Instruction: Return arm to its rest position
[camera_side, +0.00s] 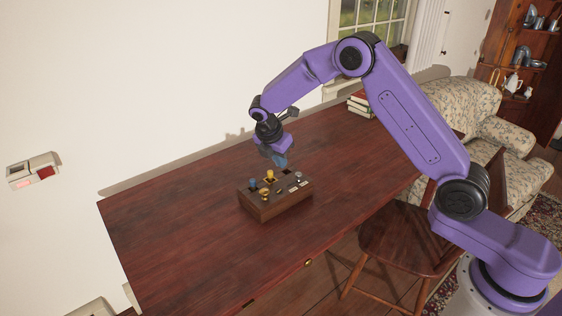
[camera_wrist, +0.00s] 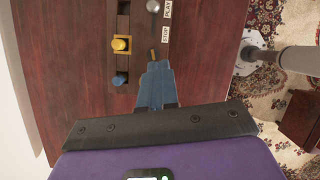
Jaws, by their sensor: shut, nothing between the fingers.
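My purple arm reaches over the dark wooden table (camera_side: 180,235) from the right. My gripper (camera_side: 281,163) points down just above the back edge of a wooden control box (camera_side: 275,208). Its blue-grey fingers are together and empty. In the wrist view the closed fingertips (camera_wrist: 158,66) lie in front of the box (camera_wrist: 125,75), so part of it is hidden. The box carries a blue knob (camera_side: 253,184), a yellow knob (camera_side: 270,175), a brass knob (camera_side: 264,195) and a silver knob (camera_side: 297,176). The wrist view shows PLAY and STOP labels beside the silver knob (camera_wrist: 153,6).
A stack of books (camera_side: 361,105) lies at the table's far end. A wooden chair (camera_side: 400,240) stands at the table's near side, below my arm. A floral sofa (camera_side: 465,115) is behind it. The table left of the box is clear.

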